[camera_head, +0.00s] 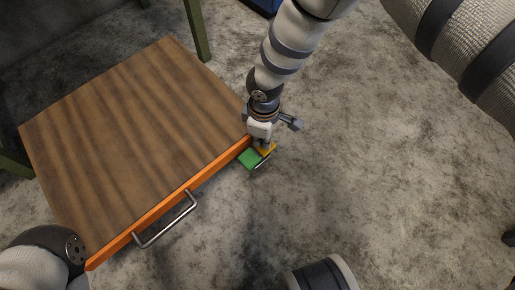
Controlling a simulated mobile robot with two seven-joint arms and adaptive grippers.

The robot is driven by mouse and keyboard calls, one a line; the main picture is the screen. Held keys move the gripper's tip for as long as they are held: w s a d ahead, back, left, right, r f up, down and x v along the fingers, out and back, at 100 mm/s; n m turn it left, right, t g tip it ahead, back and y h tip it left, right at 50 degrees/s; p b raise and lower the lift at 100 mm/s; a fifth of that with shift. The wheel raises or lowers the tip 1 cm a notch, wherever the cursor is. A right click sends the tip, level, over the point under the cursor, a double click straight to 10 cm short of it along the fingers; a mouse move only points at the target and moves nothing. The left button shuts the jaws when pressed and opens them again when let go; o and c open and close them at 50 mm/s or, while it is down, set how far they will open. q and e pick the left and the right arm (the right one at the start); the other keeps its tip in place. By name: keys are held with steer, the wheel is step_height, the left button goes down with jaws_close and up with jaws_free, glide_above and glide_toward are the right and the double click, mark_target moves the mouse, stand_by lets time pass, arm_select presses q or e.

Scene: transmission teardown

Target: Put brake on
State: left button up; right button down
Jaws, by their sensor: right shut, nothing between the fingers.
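The brake appears to be the small pair of coloured pads at the right front corner of a wooden-topped cart (135,125). One pad is green (249,159) and the other is yellow-orange (269,150). My right gripper (265,146) points down onto the yellow-orange pad and is shut with nothing held. Its fingertips seem to touch or nearly touch that pad, and they partly hide it. My left gripper is out of view; only part of my left arm shows at the lower left.
The cart has an orange front edge (170,203) with a metal handle (166,220). A green post (197,30) stands behind it, and part of a blue object (262,5) shows at the top. The concrete floor (400,170) to the right is largely clear.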

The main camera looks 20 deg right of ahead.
steer(key=shift+f+b, duration=0.45)
steer(key=shift+f, duration=0.2)
steer(key=shift+r, duration=0.1)
step_height(320, 180, up, 7)
steer(key=p, duration=0.5)
steer(key=shift+p, duration=0.35)
